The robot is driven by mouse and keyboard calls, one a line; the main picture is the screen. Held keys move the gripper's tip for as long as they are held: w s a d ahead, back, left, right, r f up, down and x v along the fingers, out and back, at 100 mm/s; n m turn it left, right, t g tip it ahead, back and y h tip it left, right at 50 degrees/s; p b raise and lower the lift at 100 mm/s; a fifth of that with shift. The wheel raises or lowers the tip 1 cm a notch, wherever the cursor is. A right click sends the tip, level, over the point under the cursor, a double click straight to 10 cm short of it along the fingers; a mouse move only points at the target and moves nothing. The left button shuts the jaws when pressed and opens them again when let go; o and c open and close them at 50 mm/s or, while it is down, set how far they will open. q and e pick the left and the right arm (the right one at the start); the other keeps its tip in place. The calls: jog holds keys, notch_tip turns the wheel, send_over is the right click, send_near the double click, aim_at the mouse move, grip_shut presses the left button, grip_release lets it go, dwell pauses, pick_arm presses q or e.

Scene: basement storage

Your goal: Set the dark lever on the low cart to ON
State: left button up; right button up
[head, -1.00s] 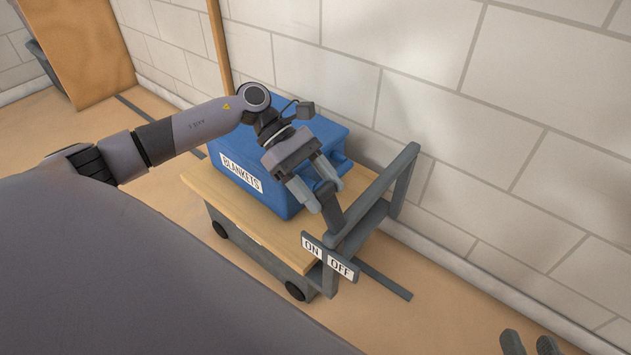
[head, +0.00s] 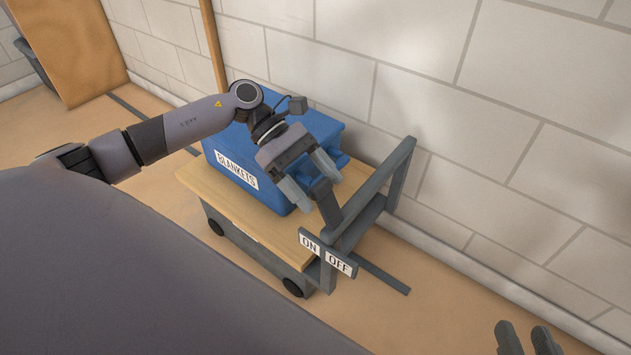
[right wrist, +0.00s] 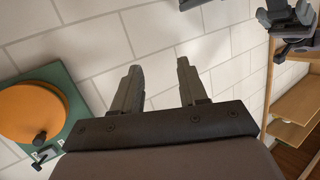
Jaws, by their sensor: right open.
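The low cart (head: 240,218) stands by the wall in the head view, with a grey frame at its near right end. The dark lever (head: 329,208) rises from that frame and tilts up and left, towards the ON side. The ON label (head: 309,243) is on the left and the OFF label (head: 339,264) on the right. My left gripper (head: 320,192) is open, with a finger on each side of the lever's upper end; I cannot tell whether either touches it. My right gripper (head: 523,338) is open and empty at the lower right; its fingers show in the right wrist view (right wrist: 158,70).
A blue box labelled BLANKETS (head: 222,150) sits on the cart, close behind my left gripper. The block wall (head: 440,90) is just beyond. The floor right of the cart is clear. The right wrist view shows an orange disc (right wrist: 30,112) and wooden shelves (right wrist: 292,100).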

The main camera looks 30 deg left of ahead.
jog(key=shift+r, duration=0.1)
pick_arm(q)
jog(key=p+v, duration=0.1)
jog(key=v, duration=0.6)
jog(key=shift+p, duration=0.3)
pick_arm(e)
jog(key=shift+w+a+g, duration=0.2)
jog(key=shift+a+g, duration=0.1)
jog(key=shift+a, duration=0.15)
